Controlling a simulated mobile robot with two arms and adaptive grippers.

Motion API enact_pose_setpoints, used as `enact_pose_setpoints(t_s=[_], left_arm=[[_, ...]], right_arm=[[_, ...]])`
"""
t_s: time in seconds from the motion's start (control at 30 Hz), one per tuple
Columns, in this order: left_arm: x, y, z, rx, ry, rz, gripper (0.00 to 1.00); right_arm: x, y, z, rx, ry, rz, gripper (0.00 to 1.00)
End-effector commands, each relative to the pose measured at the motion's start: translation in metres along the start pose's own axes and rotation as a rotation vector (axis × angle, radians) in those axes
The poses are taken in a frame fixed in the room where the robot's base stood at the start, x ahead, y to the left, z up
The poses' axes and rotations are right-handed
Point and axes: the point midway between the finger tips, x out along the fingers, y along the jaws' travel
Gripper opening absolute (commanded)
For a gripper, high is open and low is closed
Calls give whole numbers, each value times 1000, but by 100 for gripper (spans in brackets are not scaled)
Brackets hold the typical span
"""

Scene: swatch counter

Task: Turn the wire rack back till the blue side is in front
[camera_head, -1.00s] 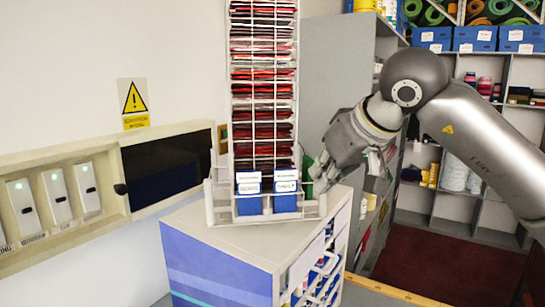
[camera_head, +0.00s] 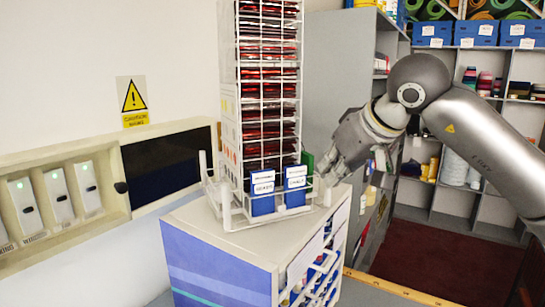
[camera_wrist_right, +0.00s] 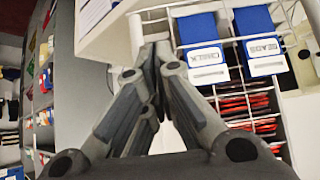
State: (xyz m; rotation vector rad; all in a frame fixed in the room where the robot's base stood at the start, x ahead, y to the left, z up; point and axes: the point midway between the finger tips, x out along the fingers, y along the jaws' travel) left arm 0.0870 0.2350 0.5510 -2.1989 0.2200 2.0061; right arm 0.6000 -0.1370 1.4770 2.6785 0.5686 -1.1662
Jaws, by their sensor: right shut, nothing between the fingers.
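The white wire rack (camera_head: 228,218) stands on a counter cabinet, turned at an angle. Its front face, angled to the right, holds stacked red and dark swatches (camera_head: 268,110) above two blue boxes (camera_head: 262,193) with white labels. Its left side, a pale panel with small coloured dots (camera_head: 229,130), shows narrowly; a sliver of green (camera_head: 307,163) shows at the right. My right gripper (camera_head: 324,178) is shut and empty at the rack's front right base corner. In the wrist view its fingertips (camera_wrist_right: 155,48) are close beside the base wire; I cannot tell if they touch. My left gripper is not in view.
The cabinet top (camera_head: 275,240) is bare in front of the rack. A wall panel (camera_head: 85,200) with a dark screen is at the left. A grey shelf unit (camera_head: 338,75) stands behind, and open shelves with blue bins (camera_head: 477,36) are at the back right.

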Motion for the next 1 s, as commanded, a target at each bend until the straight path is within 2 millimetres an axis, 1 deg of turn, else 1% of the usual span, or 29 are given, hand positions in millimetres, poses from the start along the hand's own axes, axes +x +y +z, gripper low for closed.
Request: enact_pose_setpoints(t_s=[0.17,0.43,0.77,1.0], left_arm=[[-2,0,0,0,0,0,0],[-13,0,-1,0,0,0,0],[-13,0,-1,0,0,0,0],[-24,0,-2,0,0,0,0]], right_arm=[[0,2,-2,1,0,-1,0],[6,17,-9,2,0,0,0],[8,19,-9,0,0,-1,0],[13,29,-17,2,-3,-1,0]])
